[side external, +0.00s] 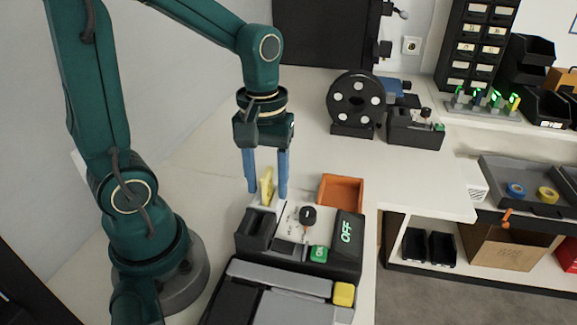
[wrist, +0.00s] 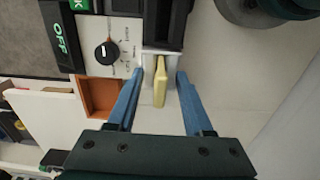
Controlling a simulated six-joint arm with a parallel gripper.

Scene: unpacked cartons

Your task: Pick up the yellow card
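The yellow card (side external: 266,187) stands upright in a pale holder (side external: 268,204) at the back of the dark control box. It also shows in the wrist view (wrist: 160,84), seen edge-on. My gripper (side external: 267,192) points down with its two blue fingers open. One finger is on each side of the card, with a visible gap on both sides in the wrist view (wrist: 159,76). The card's lower part is hidden in the holder.
The control box (side external: 346,240) has a dial, a green button and an OFF label. An orange tray (side external: 341,191) stands right beside it. A black spool (side external: 355,101) and a small device (side external: 415,128) stand farther back. The table (side external: 215,150) behind my gripper is clear.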

